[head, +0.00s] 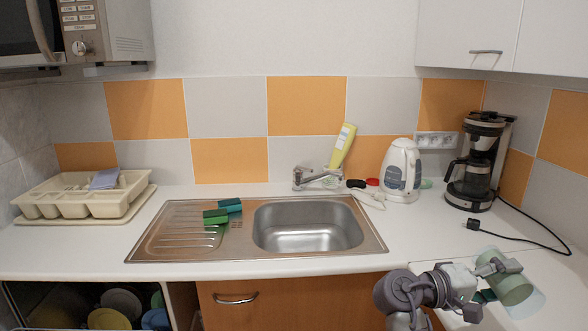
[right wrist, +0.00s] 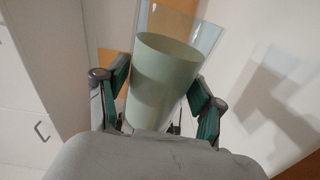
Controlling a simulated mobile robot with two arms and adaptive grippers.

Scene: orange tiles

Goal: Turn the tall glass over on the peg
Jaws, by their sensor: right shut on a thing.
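The tall glass (head: 512,288) is at the lower right of the head view, tilted, with a pale green section and a clear section. In the right wrist view the pale green part (right wrist: 160,75) is between the fingers, and the clear part (right wrist: 190,28) extends beyond it. My right gripper (head: 490,280) is shut on the glass, with one teal-padded finger on each side of it (right wrist: 160,82). I cannot make out a peg in either view. My left gripper is not in view.
A coffee maker (head: 480,165) with a loose black cable (head: 525,237) stands behind the right gripper. A kettle (head: 401,170) is left of it. The sink (head: 308,228) and green blocks (head: 216,216) are further left. A cream tray (head: 80,206) sits far left.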

